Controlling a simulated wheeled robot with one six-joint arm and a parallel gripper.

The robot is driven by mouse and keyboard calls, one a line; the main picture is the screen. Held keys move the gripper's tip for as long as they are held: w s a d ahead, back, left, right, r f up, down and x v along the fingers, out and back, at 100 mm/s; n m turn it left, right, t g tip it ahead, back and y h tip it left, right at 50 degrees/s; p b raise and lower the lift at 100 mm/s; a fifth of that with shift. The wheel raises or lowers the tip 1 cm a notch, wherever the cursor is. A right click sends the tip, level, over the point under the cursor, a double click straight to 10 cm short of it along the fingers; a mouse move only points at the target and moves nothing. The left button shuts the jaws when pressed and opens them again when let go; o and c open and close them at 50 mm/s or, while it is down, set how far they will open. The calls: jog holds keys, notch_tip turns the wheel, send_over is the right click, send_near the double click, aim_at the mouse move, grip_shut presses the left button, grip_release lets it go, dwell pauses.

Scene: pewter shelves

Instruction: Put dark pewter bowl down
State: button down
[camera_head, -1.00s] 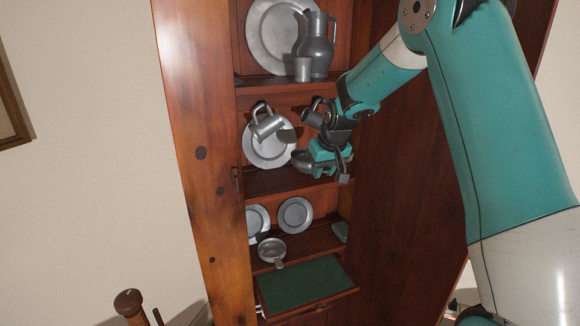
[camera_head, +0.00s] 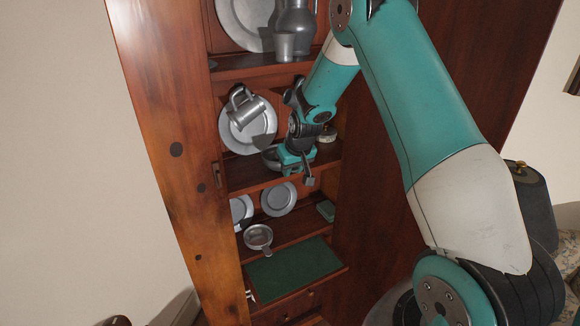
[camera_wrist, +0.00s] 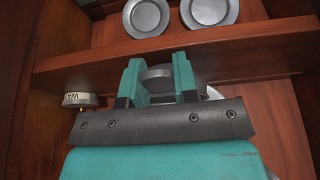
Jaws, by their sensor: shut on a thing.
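The dark pewter bowl (camera_head: 270,158) shows as a dark grey rim just left of my gripper (camera_head: 289,158), at the middle shelf (camera_head: 243,178) of the cabinet. My gripper is shut on the bowl. In the wrist view, a grey curved part of the bowl (camera_wrist: 158,73) sits between the two teal fingers. Most of the bowl is hidden by my gripper. I cannot tell whether its base touches the shelf board.
A tilted tankard (camera_head: 245,107) and a plate (camera_head: 234,137) are left of the bowl. A small tin (camera_head: 327,134) stands right of my gripper. A jug (camera_head: 295,22) stands above.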

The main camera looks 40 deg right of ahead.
jog(key=shift+f, duration=0.4)
jog(key=shift+a+f, duration=0.1)
jog(key=shift+f, duration=0.05)
jog(key=c, duration=0.9)
grip_release()
